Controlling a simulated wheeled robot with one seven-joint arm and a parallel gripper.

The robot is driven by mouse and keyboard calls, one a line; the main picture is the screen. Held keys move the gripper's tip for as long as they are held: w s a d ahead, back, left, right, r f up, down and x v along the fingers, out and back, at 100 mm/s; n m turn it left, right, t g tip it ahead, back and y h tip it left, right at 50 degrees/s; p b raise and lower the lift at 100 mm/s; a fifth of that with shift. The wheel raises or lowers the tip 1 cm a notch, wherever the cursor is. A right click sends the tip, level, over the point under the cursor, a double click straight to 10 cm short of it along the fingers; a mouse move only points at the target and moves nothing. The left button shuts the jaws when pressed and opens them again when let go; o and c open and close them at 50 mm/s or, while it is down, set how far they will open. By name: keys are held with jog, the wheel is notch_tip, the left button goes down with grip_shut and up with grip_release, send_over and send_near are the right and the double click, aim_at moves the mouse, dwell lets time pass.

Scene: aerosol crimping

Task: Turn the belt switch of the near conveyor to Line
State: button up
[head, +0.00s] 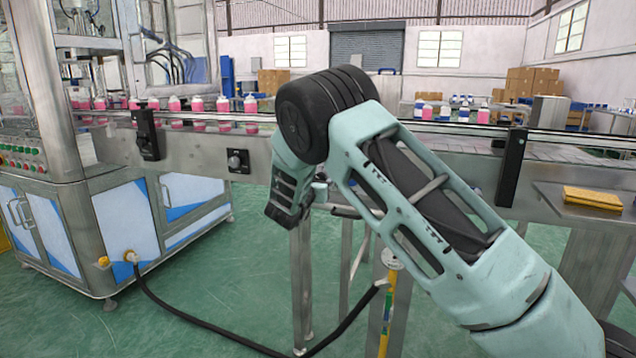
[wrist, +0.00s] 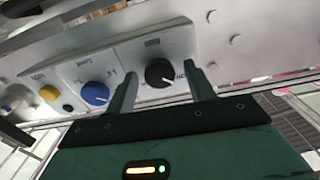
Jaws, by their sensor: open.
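In the wrist view a black rotary knob (wrist: 160,72) with a pale pointer mark sits on a light grey control panel (wrist: 133,55). It looks like the belt switch, but its lettering is too small to read. The pointer mark lies toward the picture's lower right. My gripper (wrist: 161,80) is open, with one finger on each side of the knob. I cannot tell whether the fingers touch it. In the head view my arm hides the gripper and this panel. The near conveyor (head: 195,148) runs across behind my arm.
A blue knob (wrist: 95,93) and a yellow button (wrist: 49,92) sit left of the black knob. In the head view another black knob (head: 238,161) is on the conveyor's side. A black hose (head: 200,325) lies on the floor.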

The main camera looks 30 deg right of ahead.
jog(key=shift+c, duration=0.3)
jog(key=c, duration=0.9)
jog(key=shift+d+f+m+b, duration=0.1)
jog(key=shift+m+b, duration=0.2)
jog(key=shift+m, duration=0.1)
jog(key=m+b, duration=0.6)
jog(key=m, duration=0.2)
jog(key=shift+m, duration=0.4)
jog(key=shift+m+b, duration=0.3)
jog(key=shift+b, duration=0.1)
jog(key=o, duration=1)
jog(key=shift+c, duration=0.2)
